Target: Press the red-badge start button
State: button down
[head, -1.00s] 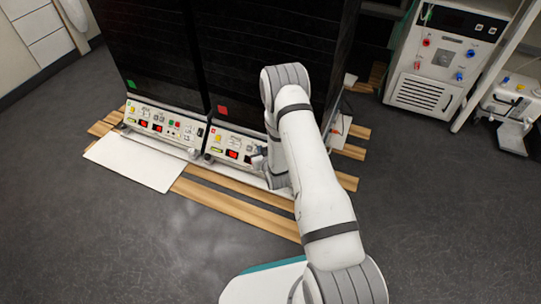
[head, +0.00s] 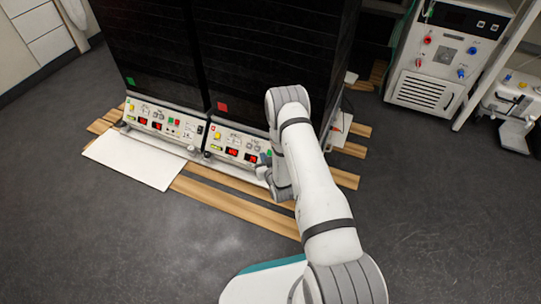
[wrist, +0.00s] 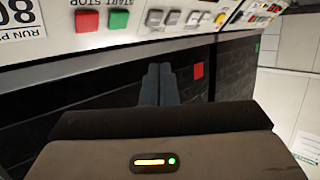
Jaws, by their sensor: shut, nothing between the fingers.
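The red badge (head: 222,107) is a red square on the black front of the right cabinet; it also shows in the wrist view (wrist: 198,70). The control panel (head: 222,151) below it has lit red displays. In the wrist view the panel appears upside down across the top, with a green button (wrist: 118,20) beside a red button (wrist: 87,20), labelled START STOP. My gripper (wrist: 160,68) is shut and empty, its fingertips apart from the green button in the picture. In the head view my gripper (head: 264,163) is at the panel's right part, partly hidden by my arm.
The left cabinet bears a green badge (head: 130,82) and a similar panel (head: 160,124). A white board (head: 135,160) and wooden slats (head: 235,208) lie on the floor in front. A white instrument (head: 425,92) stands at right.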

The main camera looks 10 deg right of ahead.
jog(key=shift+w+d+f+b, duration=0.35)
jog(key=shift+w+d+f, duration=0.35)
jog(key=shift+w+f, duration=0.3)
jog(key=shift+w+d+f+b, duration=0.3)
jog(key=shift+w+d+f, duration=0.45)
jog(key=shift+f, duration=0.3)
jog(key=shift+w+f, duration=0.1)
dwell(0.5)
jog(key=shift+w+d+f, duration=0.1)
jog(key=shift+w+f, duration=0.1)
jog(key=shift+w, duration=0.05)
